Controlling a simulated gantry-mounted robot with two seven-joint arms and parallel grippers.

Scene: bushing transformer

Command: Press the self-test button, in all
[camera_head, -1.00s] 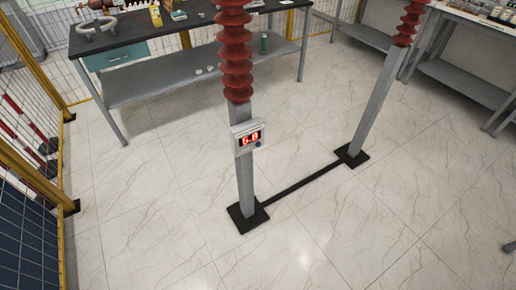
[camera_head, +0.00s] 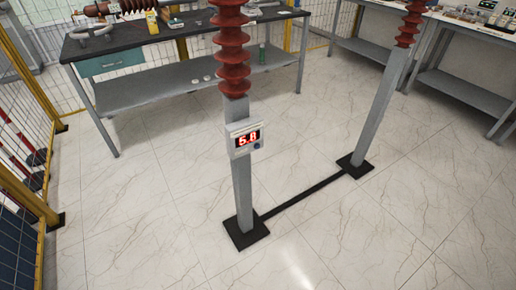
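A small white meter box (camera_head: 245,138) is fixed to the front of the near grey post, just below the red ribbed bushing (camera_head: 231,50). Its lit red display (camera_head: 247,138) seems to read 5.8. A small dark round button (camera_head: 257,145) sits at the lower right of the box's face; I cannot make out a label on it. Neither of my grippers is in view.
The near post stands on a black foot plate (camera_head: 246,231), joined by a dark floor bar (camera_head: 305,197) to the far post's foot (camera_head: 355,165). A workbench (camera_head: 130,40) stands behind, other benches at right, yellow-framed fencing (camera_head: 22,180) at left. The front floor is clear.

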